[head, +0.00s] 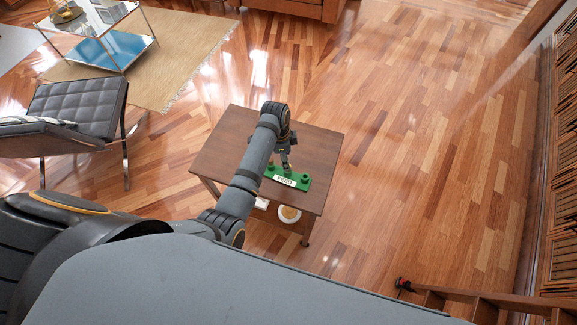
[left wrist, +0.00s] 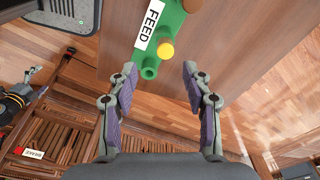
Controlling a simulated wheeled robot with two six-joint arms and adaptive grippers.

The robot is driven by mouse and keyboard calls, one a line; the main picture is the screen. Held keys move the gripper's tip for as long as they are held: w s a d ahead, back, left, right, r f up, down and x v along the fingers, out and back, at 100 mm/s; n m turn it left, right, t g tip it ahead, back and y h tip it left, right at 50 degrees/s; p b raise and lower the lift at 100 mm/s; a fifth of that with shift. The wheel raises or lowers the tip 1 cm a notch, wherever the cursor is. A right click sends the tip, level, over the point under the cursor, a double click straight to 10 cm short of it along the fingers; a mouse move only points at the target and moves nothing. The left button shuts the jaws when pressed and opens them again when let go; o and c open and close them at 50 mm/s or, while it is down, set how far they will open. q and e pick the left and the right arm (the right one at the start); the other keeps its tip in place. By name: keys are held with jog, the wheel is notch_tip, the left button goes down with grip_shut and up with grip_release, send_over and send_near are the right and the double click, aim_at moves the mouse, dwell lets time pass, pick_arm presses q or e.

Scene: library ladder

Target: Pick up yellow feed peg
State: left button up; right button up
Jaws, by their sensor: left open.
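A green block (head: 287,179) labelled FEED lies on a small brown wooden table, with several raised round sockets. In the left wrist view the green block (left wrist: 168,22) runs up from between my fingers. The yellow feed peg (left wrist: 166,50) shows its round top there, at the block's side near an open green socket; how deep it sits cannot be told. I cannot make out the peg in the head view. My left gripper (left wrist: 159,68) is open and empty, its fingers either side of the peg's line and short of it. It hangs above the block.
The brown table (head: 225,142) has bare top around the block and a lower shelf with a white round item (head: 289,214). A black chair (head: 75,108) stands left. A wooden ladder (head: 490,302) lies low right.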

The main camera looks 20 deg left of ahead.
pick_arm(q)
jog(key=shift+w+f, duration=0.25)
jog(key=shift+f, duration=0.45)
notch_tip(320, 180, down, 4)
jog(key=shift+w+r+p, duration=0.1)
jog(key=shift+w+p, duration=0.05)
jog(key=shift+p, duration=0.3)
jog(key=shift+f, duration=0.4)
jog(key=c, duration=0.8)
pick_arm(e)
jog(key=shift+w+r, duration=0.3)
jog(key=shift+w, duration=0.25)
jog(key=shift+w+r, duration=0.25)
jog(key=shift+w, duration=0.25)
